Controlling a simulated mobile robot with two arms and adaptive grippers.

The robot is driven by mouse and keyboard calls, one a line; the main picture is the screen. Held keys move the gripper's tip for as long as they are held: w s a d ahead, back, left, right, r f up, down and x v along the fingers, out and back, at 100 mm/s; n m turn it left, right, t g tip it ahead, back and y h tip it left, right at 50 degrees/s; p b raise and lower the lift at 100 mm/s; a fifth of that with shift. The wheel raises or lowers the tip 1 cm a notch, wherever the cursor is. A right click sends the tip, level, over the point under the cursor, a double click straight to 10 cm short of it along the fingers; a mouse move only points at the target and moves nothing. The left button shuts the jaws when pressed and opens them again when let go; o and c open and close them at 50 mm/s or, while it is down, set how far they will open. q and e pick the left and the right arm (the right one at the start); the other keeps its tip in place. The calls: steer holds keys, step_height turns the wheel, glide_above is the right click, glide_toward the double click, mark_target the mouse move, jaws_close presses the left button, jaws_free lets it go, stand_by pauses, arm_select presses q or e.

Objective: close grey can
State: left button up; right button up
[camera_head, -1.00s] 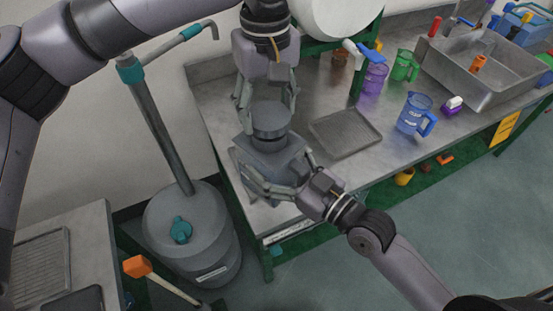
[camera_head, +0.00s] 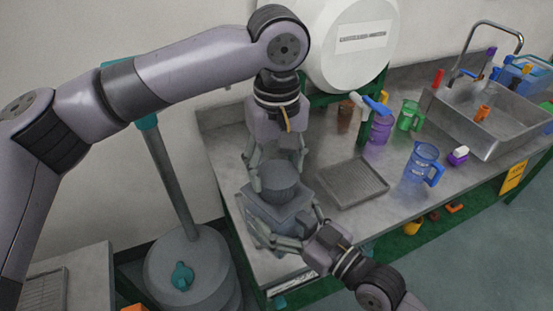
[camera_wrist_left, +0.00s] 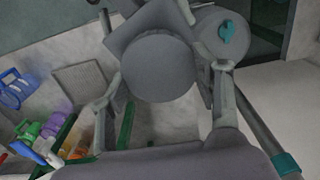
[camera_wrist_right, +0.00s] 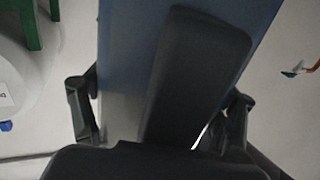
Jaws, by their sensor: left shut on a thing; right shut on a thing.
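The grey can (camera_head: 268,218) stands on the left end of the metal table, a squarish body with a round dark grey lid (camera_head: 280,175) on top. The lid shows as a wide disc in the left wrist view (camera_wrist_left: 158,67). My left gripper (camera_head: 276,172) comes from above, its fingers shut on the lid from both sides. My right gripper (camera_head: 289,232) comes from the lower right, shut on the can's body. In the right wrist view, the can's blue-grey side (camera_wrist_right: 125,60) and a dark handle-like bar (camera_wrist_right: 195,75) lie between the fingers. The lid's seating is hidden.
A metal tray (camera_head: 352,184) lies right of the can. A blue pitcher (camera_head: 420,165), a purple bottle (camera_head: 380,128) and a green pitcher (camera_head: 409,115) stand farther right, before the sink (camera_head: 490,110). A grey drum (camera_head: 190,262) with a pipe stands on the floor at left.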

arm_select(q)
steer(key=shift+f, duration=0.65)
stand_by(0.5)
